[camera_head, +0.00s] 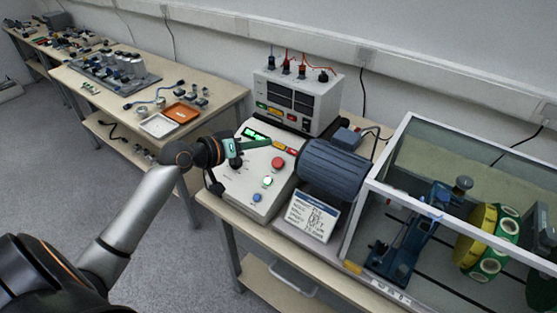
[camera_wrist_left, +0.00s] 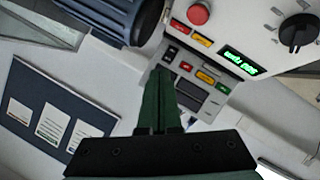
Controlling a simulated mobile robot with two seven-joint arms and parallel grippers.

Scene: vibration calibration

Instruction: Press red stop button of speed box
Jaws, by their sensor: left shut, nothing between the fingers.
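The speed box (camera_head: 245,195) is a light grey sloped console at the front of the table. Its red stop button (camera_head: 278,163) is round and raised, on the right part of the panel. In the left wrist view the red button (camera_wrist_left: 198,14) shows at the top, beside a green lit display (camera_wrist_left: 239,63) and a black knob (camera_wrist_left: 297,33). My left gripper (camera_head: 266,141) is shut and empty, above the upper part of the box, apart from the red button in the picture. Its closed fingers (camera_wrist_left: 159,100) also show in the left wrist view. My right gripper is not in view.
A blue-grey motor (camera_head: 335,168) stands right of the box, with a label card (camera_head: 313,217) before it. A power supply unit (camera_head: 298,97) with cables stands behind. A clear-walled enclosure (camera_head: 398,150) fills the right. Another table (camera_head: 215,92) with parts stands at left.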

